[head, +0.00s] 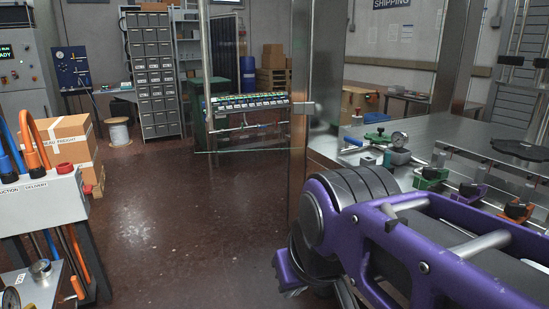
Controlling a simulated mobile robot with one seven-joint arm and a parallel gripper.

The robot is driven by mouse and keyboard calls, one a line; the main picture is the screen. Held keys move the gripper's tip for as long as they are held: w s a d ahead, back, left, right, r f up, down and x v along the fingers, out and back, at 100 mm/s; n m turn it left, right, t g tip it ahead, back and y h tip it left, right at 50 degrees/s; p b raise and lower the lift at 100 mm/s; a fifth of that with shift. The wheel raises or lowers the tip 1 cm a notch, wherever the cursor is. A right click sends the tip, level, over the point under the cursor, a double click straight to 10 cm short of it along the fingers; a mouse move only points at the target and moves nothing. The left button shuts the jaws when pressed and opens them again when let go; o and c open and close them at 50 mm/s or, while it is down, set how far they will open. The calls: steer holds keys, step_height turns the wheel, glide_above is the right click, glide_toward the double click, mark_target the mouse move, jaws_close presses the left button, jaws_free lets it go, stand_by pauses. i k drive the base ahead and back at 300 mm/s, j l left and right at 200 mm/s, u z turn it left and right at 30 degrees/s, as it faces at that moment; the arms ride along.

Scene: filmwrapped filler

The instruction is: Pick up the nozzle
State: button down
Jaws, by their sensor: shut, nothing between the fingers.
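I cannot pick out the nozzle for certain. Small fittings with green (430,178), purple (471,191) and orange (516,212) parts stand in a row along the front of the steel table (440,130) at right. A green-topped fitting (378,137) and a round gauge (398,140) sit farther back on it. My purple arm fills the lower right and hides part of the table front. My gripper does not show, so its place relative to these things cannot be seen.
A steel post (313,90) rises at the table's left corner. At left stands a white hose station (45,207) with orange and blue hoses, near a cardboard box (72,142). A conveyor-like bench (248,103) is behind. The brown floor (190,220) between is clear.

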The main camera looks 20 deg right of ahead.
mark_target(528, 189)
steer(key=z, duration=2.15)
